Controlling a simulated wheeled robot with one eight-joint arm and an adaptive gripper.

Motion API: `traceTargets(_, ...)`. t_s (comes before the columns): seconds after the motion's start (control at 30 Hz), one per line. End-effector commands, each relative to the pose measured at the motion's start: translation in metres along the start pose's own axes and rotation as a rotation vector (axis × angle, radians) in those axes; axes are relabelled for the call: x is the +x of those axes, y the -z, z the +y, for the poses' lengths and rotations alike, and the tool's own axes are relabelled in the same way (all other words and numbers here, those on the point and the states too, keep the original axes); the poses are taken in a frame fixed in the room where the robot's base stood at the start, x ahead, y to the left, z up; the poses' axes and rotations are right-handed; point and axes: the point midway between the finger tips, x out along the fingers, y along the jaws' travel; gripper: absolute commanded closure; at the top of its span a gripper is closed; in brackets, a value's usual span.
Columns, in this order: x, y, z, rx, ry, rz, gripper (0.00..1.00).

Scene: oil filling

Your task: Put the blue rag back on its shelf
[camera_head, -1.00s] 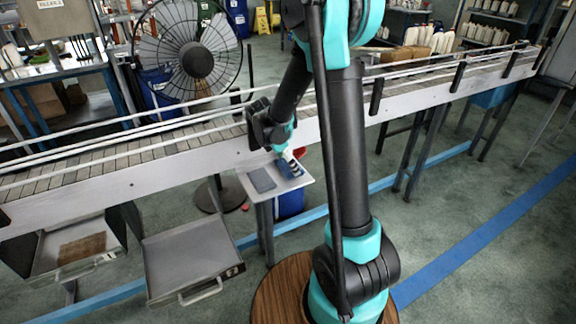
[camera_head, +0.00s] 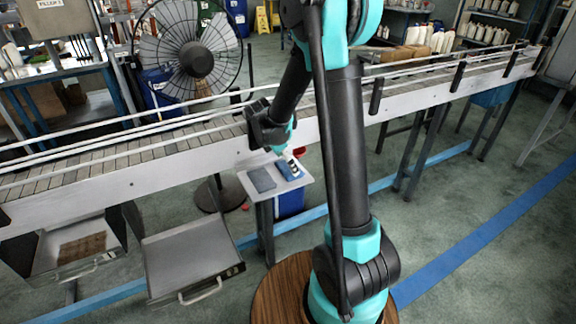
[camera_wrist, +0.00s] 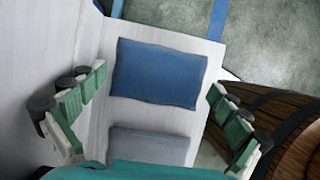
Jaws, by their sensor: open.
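The blue rag (camera_wrist: 157,75) lies flat on a small white shelf (camera_wrist: 208,130) in the wrist view. It also shows in the head view (camera_head: 291,171), on the right part of the shelf (camera_head: 280,189). A grey rag (camera_wrist: 147,146) lies beside it, apart by a narrow gap, and is partly cut off by my wrist in the wrist view. My gripper (camera_wrist: 157,82) is open and empty, its green-padded fingers wide apart on either side of the blue rag's image. In the head view my gripper (camera_head: 285,153) is just above the shelf.
A conveyor (camera_head: 130,170) with rails runs behind the shelf. A blue bin (camera_head: 290,203) stands below it. A fan (camera_head: 197,60) is behind the conveyor. An open metal drawer (camera_head: 190,258) is at the lower left. A wooden barrel (camera_wrist: 290,125) is at right in the wrist view.

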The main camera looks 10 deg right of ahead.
Motion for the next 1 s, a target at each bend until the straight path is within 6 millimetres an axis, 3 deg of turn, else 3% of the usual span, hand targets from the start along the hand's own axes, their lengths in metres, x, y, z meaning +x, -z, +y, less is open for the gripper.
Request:
traceTargets(0.3,-0.050,0.000,-0.001,-0.002,-0.001,0.000,0.00)
traceTargets(0.57,-0.068,-0.002,-0.007,0.044,-0.005,0.009,0.00)
traceTargets(0.67,-0.066,-0.007,-0.024,0.168,-0.018,0.037,0.00)
traceTargets(0.77,-0.062,-0.013,-0.056,0.404,-0.039,0.091,0.00)
traceTargets(1.0,-0.047,-0.010,-0.145,1.127,-0.054,0.279,0.00)
